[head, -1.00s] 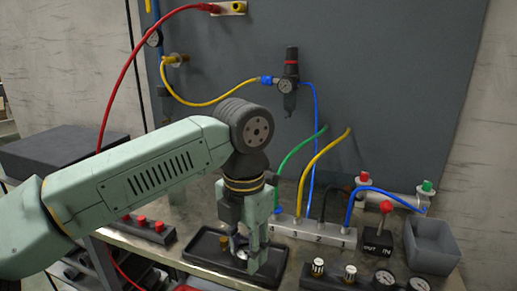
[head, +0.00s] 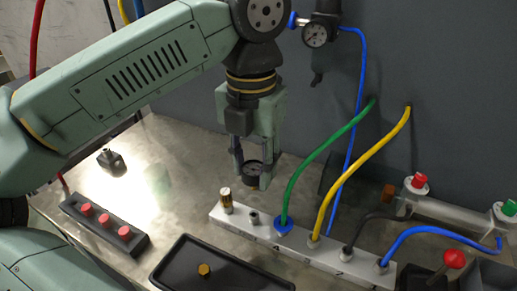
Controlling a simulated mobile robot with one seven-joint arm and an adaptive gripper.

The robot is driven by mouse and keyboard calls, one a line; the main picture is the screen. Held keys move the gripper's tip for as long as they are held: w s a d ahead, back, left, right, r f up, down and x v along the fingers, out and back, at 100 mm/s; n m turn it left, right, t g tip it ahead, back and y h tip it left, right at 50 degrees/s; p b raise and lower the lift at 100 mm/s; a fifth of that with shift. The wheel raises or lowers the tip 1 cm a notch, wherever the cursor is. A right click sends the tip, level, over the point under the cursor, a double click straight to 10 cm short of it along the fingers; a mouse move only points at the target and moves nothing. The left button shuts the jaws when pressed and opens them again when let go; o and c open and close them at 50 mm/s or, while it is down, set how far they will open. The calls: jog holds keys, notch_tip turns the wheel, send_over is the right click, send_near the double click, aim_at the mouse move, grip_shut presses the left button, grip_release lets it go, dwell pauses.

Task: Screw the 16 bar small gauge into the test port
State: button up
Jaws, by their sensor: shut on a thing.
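My gripper (head: 251,178) is shut on a small round gauge (head: 252,170) with a dark face; its marking is too small to read. It holds the gauge upright in the air, over or behind the left end of the pale manifold block (head: 333,260). I cannot tell the height of the gauge above the bench. The manifold has a bare dark fitting (head: 253,218) near its left end, beside a brass fitting (head: 226,200). A small dark block with a stub on top (head: 110,159) stands alone at the left. Which of these is the test port is not legible.
Green (head: 318,165), yellow (head: 358,157) and blue (head: 440,235) hoses rise from the manifold. A black tray (head: 180,262) with a brass piece (head: 204,270) lies in front. A red-button box (head: 103,219) is at left. The bench between box and manifold is clear.

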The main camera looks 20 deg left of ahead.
aim_at(253, 189)
jog(key=shift+s, duration=0.2)
jog(key=shift+w+f+b, duration=0.1)
jog(key=shift+f+b, duration=2.5)
jog(key=shift+f, duration=0.3)
jog(key=shift+f+b, duration=1.25)
jog(key=shift+b, duration=0.15)
jog(key=o, duration=1.2)
jog(key=shift+r, duration=0.15)
